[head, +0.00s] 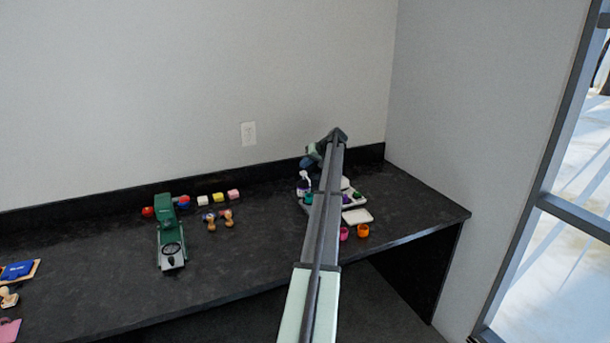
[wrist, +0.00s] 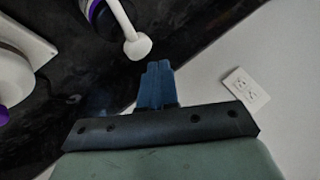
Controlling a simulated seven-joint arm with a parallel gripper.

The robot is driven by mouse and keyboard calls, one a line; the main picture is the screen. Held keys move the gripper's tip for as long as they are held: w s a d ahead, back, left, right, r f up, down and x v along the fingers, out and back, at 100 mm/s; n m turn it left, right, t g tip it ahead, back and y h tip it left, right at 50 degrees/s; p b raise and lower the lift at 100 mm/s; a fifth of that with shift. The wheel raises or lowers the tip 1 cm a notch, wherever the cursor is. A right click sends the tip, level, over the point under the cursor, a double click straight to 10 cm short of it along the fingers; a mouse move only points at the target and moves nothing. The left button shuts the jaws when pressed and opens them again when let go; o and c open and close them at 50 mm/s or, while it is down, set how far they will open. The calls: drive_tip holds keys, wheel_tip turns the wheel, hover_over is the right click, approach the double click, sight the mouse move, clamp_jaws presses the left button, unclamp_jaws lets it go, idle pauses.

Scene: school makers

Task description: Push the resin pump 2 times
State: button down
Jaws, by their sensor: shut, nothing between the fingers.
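The resin pump (head: 303,185) is a small bottle with a white top and purple on it, standing at the back right of the dark counter. In the wrist view its white nozzle (wrist: 137,46) reaches toward my fingertips, with its purple-and-white body cut off at the top edge. My gripper (wrist: 158,66) has its blue fingers together and empty. The fingertips appear close to the nozzle's end; I cannot tell the gap in depth. In the head view my gripper (head: 308,162) is up near the pump, partly hidden by my arm.
A white tray (head: 355,199) with small containers stands beside the pump, partly behind my arm. Orange and pink cups (head: 362,231) sit in front. A green device (head: 171,245) and coloured blocks (head: 218,198) lie to the left. The back wall has an outlet (head: 249,133).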

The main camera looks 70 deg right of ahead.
sight(305, 172)
drive_tip(key=shift+r, duration=0.1)
drive_tip(key=shift+r, duration=2.95)
idle(0.6)
drive_tip(key=shift+f, duration=3)
drive_tip(key=shift+f, duration=0.2)
idle(0.3)
drive_tip(key=shift+f, duration=0.25)
drive_tip(key=shift+f, duration=0.15)
idle(0.4)
